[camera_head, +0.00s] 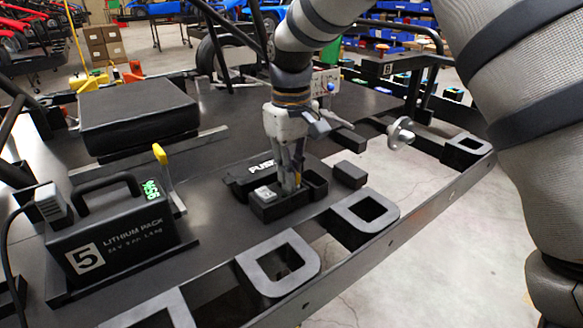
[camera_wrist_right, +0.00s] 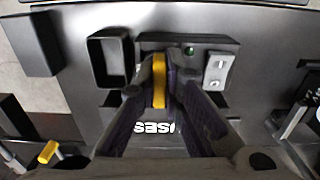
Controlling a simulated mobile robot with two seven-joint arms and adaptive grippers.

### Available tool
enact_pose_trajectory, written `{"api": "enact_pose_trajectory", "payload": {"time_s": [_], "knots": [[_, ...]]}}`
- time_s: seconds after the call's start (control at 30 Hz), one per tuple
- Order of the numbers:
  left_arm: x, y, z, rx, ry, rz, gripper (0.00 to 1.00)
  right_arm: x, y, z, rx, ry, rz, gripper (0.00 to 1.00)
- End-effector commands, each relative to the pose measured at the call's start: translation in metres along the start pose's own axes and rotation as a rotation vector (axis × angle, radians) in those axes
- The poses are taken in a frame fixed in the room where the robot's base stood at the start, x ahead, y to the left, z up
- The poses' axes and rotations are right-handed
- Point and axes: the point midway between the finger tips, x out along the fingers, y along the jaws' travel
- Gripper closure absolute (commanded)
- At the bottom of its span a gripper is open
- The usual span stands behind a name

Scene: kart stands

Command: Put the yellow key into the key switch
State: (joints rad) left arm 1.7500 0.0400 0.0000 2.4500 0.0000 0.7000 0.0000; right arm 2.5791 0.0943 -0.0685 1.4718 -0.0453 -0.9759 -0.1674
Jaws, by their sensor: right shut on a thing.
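My right gripper (camera_head: 290,182) points down over the black fuse box (camera_head: 278,212), and its fingers reach close to it. In the right wrist view its fingers (camera_wrist_right: 160,95) are shut on a thin yellow piece (camera_wrist_right: 160,80). Only its edge shows, so I cannot tell whether it is the yellow key or whether it touches the box. A grey rocker-like piece (camera_head: 263,194) sits in the box beside the fingers, and it also shows in the wrist view (camera_wrist_right: 218,72). A green light (camera_wrist_right: 189,50) shows nearby. I cannot make out the key switch. My left gripper is not in view.
A black lithium pack (camera_head: 115,235) marked 5 stands at the left, with a yellow-topped lever (camera_head: 160,154) behind it. A black padded block (camera_head: 138,112) lies further back. A small black box (camera_head: 350,175) and a silver knob (camera_head: 401,133) are right of the gripper.

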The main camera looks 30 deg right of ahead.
Motion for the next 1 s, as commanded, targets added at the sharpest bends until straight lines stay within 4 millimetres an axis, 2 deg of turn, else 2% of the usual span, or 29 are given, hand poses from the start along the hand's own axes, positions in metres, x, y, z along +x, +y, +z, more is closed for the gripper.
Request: {"api": "enact_pose_trajectory", "payload": {"time_s": [0.1, 0.13, 0.2, 0.47, 0.57, 0.9, 1.0], "knots": [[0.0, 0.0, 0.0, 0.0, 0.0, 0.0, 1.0, 0.003, 0.0, 0.0, 0.0, 0.0, 0.0, 1.0], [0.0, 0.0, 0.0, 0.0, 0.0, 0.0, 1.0, 0.003, 0.0, 0.0, 0.0, 0.001, 0.0, 0.85], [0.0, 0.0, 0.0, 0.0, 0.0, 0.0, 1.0, 0.003, 0.0, 0.0, 0.0, 0.001, 0.0, 0.69], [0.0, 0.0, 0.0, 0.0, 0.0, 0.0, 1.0, 0.003, 0.0, 0.0, 0.0, 0.0, 0.0, 0.68], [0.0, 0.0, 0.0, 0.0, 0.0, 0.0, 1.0, -0.004, 0.0, -0.001, 0.0, 0.002, 0.0, 0.68], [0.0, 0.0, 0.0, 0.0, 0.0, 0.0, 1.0, -0.089, 0.0, -0.001, 0.0, 0.005, 0.001, 0.68], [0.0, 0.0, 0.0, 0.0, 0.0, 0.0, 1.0, -0.107, 0.0, -0.001, 0.0, 0.004, 0.001, 0.68]]}}
